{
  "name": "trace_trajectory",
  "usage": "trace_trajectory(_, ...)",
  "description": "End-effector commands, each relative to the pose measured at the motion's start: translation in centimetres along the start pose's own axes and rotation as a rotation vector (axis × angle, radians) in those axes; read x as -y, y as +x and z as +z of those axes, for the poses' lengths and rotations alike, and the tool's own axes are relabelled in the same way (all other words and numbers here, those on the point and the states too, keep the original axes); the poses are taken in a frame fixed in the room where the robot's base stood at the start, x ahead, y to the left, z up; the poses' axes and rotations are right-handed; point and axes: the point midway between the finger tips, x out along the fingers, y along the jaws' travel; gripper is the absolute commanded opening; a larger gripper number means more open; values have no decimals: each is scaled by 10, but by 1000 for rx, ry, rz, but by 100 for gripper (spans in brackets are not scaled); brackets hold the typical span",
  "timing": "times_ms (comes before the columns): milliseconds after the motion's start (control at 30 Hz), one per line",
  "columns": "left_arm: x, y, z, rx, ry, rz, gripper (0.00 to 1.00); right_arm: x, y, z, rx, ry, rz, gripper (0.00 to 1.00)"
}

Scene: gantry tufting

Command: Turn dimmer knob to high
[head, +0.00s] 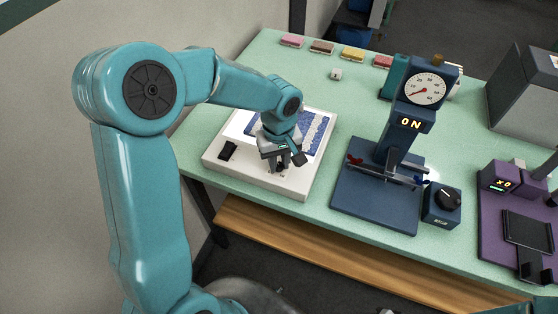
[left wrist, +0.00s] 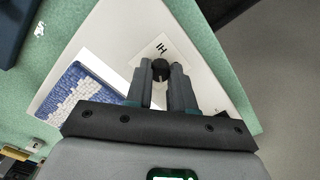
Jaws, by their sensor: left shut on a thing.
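The white light box (head: 250,181) lies on the green table at the left in the head view, with a blue and white patterned piece (head: 312,133) on its bright panel. The dark dimmer knob (left wrist: 160,66) shows in the left wrist view on a pale label plate, next to letters that look like "HI". My left gripper (head: 282,165) points down over the front of the box. In the left wrist view its two fingers (left wrist: 160,74) are shut on the knob from both sides. The fingers hide the knob in the head view. My right gripper is not in view.
A black rocker switch (head: 228,150) sits on the box's front left. A blue gauge stand (head: 376,195) reading "ON" stands to the right, with a small knob box (head: 442,204) beside it. A purple device (head: 500,210) is farther right. Several coloured pads line the back edge.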

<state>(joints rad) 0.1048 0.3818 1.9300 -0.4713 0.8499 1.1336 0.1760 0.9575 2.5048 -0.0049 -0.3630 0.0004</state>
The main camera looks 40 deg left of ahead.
Motion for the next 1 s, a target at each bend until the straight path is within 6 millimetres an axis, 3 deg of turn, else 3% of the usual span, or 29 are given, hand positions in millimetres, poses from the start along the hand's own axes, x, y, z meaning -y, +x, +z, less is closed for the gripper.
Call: trace_trajectory(1000,-1,-2,-1,-4,955,2,0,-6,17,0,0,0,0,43)
